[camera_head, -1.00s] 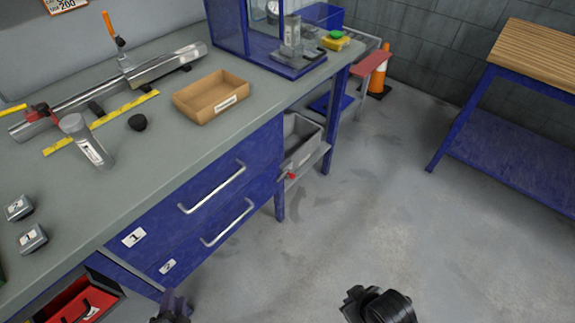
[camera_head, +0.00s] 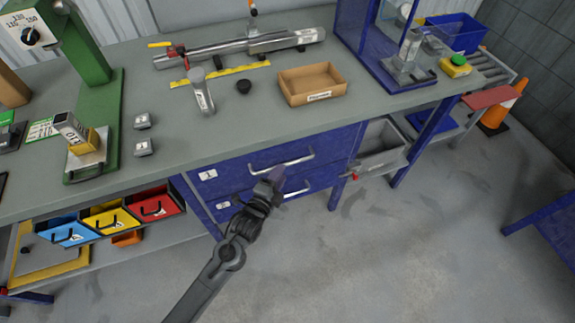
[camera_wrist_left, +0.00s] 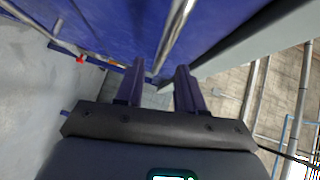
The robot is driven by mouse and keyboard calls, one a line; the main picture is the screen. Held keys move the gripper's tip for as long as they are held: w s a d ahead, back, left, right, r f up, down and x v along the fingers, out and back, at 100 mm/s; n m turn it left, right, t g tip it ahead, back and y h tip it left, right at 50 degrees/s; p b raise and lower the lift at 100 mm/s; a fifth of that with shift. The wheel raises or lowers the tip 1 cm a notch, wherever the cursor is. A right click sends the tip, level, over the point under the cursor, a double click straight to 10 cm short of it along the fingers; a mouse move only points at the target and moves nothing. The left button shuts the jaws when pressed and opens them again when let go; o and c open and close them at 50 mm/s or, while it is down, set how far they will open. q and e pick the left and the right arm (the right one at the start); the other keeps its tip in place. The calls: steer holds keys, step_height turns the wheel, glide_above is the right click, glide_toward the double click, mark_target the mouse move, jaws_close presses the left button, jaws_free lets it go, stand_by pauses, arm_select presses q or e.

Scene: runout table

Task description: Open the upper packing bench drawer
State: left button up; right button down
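The packing bench's upper drawer (camera_head: 232,170) is a blue front with a label "1" and a silver bar handle (camera_head: 284,161). It looks shut, flush with the front of the lower drawer (camera_head: 240,203), which has its own bar handle. My left gripper (camera_head: 277,175) is in front of the drawers, just below the upper handle, and hides part of the lower front. In the left wrist view my left gripper's two dark fingers (camera_wrist_left: 160,86) are apart, and a silver handle bar (camera_wrist_left: 176,35) runs toward the gap between them. Contact cannot be told. My right gripper is not in view.
The grey bench top (camera_head: 222,129) overhangs the drawers and holds a cardboard tray (camera_head: 312,101) and a green press stand (camera_head: 96,110). A grey bin (camera_head: 383,160) sits right of the drawers. The floor in front is clear.

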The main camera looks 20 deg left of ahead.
mark_target(287, 164)
arm_select(q)
steer(key=shift+w+d+f+b, duration=0.2)
steer(key=shift+w+b, duration=0.15)
steer(key=shift+w, duration=1.05)
steer(key=shift+w+d+f+b, duration=0.15)
steer(key=shift+w+b, duration=0.2)
steer(key=shift+w, duration=1)
steer(key=shift+a, duration=0.1)
steer(key=shift+c, duration=0.5)
jaws_close()
